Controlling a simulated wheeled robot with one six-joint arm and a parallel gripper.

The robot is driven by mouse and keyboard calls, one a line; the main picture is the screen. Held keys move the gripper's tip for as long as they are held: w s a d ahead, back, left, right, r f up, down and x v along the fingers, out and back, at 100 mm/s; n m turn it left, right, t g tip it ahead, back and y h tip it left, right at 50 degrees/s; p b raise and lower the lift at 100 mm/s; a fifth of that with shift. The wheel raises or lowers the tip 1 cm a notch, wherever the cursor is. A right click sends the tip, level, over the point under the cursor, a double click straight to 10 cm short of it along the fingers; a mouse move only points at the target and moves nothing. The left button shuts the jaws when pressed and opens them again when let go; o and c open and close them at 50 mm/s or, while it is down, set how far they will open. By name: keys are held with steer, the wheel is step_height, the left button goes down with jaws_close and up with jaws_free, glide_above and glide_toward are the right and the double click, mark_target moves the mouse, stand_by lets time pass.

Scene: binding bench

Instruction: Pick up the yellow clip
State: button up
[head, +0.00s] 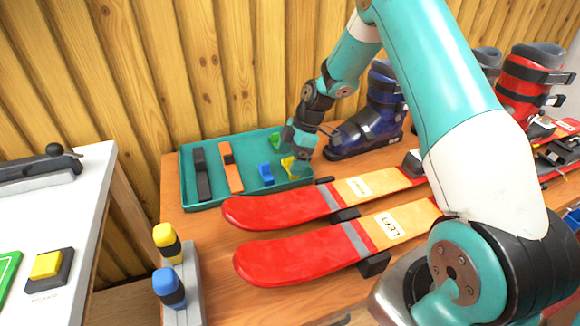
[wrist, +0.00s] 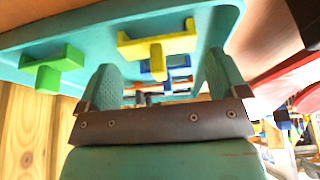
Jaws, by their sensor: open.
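The yellow clip (head: 288,164) lies at the right end of the teal tray (head: 215,176) in the head view. In the wrist view the yellow clip (wrist: 157,45) shows just beyond my gripper (wrist: 160,72), with its stem between the two spread fingers. My gripper (head: 300,142) is open and empty, close above the tray's right end. Exact finger contact with the clip cannot be told. A green clip (head: 277,140) and a blue clip (head: 266,173) lie in the same tray; the green one also shows at the left of the wrist view (wrist: 54,67).
Black (head: 201,174) and orange (head: 231,167) strips lie in the tray's left part. Two red skis (head: 290,208) lie in front. A blue boot (head: 372,125) stands right of my gripper. The wooden wall (head: 230,60) is close behind. Yellow- and blue-topped bottles (head: 167,240) stand front left.

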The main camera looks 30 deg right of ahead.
steer(key=shift+x, duration=1.2)
steer(key=c, duration=0.7)
steer(key=shift+r, duration=0.15)
